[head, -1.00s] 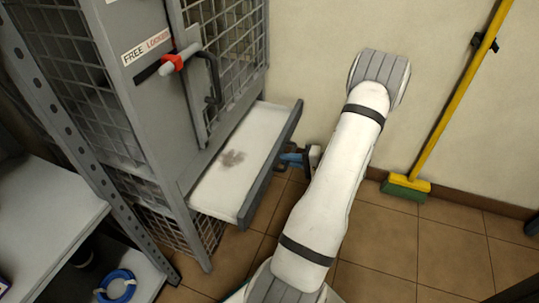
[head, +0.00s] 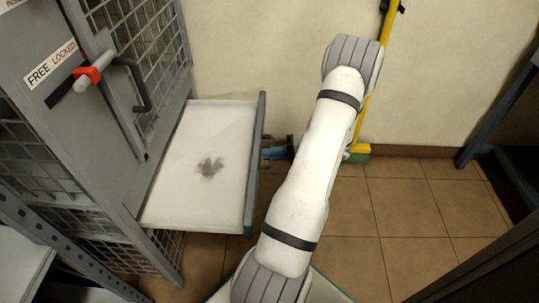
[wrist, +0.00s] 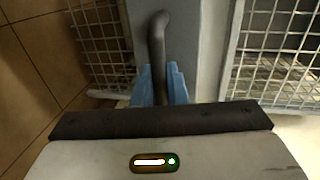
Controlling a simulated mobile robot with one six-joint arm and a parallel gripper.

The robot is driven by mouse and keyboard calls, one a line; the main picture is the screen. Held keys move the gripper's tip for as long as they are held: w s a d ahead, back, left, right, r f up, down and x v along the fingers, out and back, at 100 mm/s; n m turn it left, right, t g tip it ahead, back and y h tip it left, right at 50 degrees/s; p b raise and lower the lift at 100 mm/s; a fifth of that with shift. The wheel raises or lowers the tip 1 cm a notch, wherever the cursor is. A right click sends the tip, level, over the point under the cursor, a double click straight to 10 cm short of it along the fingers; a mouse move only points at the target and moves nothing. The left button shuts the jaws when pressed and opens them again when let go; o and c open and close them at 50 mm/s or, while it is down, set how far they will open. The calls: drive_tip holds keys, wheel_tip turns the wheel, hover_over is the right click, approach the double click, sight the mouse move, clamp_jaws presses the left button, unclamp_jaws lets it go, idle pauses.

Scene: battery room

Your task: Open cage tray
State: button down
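The cage tray (head: 220,125) is pulled out from the lower part of the grey cage (head: 75,130), showing a wide white surface with a dark stain (head: 209,167). Its grey front panel (head: 256,160) faces my arm. My gripper (head: 277,152) is at the outer side of that panel, partly hidden by my arm in the head view. In the wrist view its blue fingers (wrist: 160,88) are on both sides of the dark tray handle (wrist: 157,40), closed around it. The handle's lower end is hidden behind the fingers and gripper body.
The cage door above has a red-marked latch (head: 87,77) and a dark handle (head: 135,85). A yellow broom (head: 384,40) leans on the wall behind my arm. A dark-legged stand (head: 500,105) is at right. Tiled floor (head: 400,215) is free between.

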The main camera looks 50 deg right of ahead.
drive_tip(key=c, duration=1.8)
unclamp_jaws()
drive_tip(key=shift+a, duration=0.1)
drive_tip(key=shift+w, duration=0.1)
drive_tip(key=p+v, duration=0.2)
drive_tip(key=v, duration=0.6)
